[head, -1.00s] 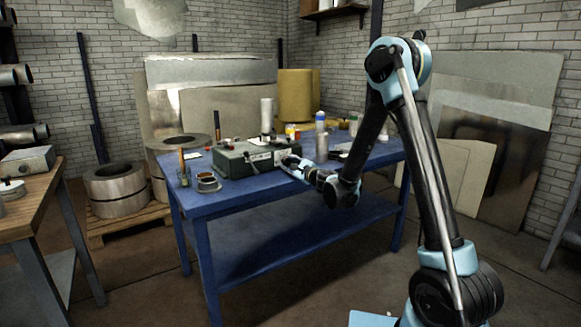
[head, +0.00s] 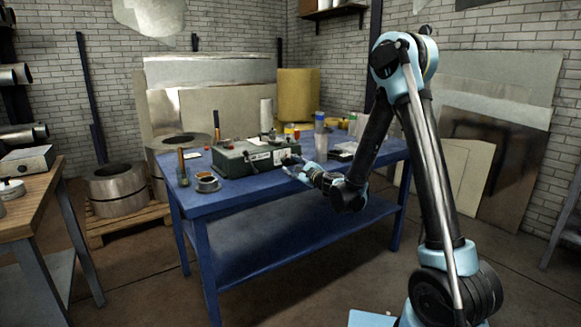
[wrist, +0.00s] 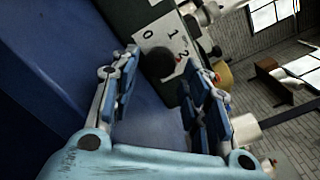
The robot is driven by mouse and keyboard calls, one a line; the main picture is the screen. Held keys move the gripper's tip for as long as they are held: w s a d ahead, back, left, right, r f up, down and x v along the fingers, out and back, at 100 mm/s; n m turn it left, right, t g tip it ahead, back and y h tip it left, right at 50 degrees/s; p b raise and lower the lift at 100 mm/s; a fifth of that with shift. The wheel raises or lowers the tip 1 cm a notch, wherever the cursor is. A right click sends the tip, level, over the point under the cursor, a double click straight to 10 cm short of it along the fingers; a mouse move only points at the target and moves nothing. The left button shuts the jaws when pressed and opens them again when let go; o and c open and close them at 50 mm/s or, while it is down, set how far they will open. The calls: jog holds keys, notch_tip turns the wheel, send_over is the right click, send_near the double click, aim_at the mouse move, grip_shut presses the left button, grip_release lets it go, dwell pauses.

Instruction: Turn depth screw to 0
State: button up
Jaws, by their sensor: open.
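A grey-green metal box (head: 240,157) stands on the blue workbench. In the wrist view its white scale plate (wrist: 152,38) shows the numbers 0, 1 and 2. A round black screw knob (wrist: 158,63) sits at the plate's edge, with a small red mark near the 2. I cannot tell exactly where the knob points. My gripper (wrist: 164,62) is open, its two blue fingers on either side of the knob in the picture. Contact cannot be made out. In the head view my gripper (head: 292,166) is at the box's right front end, and the knob is too small to tell.
The blue workbench (head: 250,195) also bears a dark cup on a saucer (head: 207,182) at the front left. A tall cylinder (head: 320,140) and small jars stand behind my gripper. The bench's front strip is mostly clear. A wooden table (head: 30,200) stands at left.

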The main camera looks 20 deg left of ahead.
jog(key=v, duration=0.8)
jog(key=shift+d, duration=0.25)
jog(key=shift+s, duration=0.1)
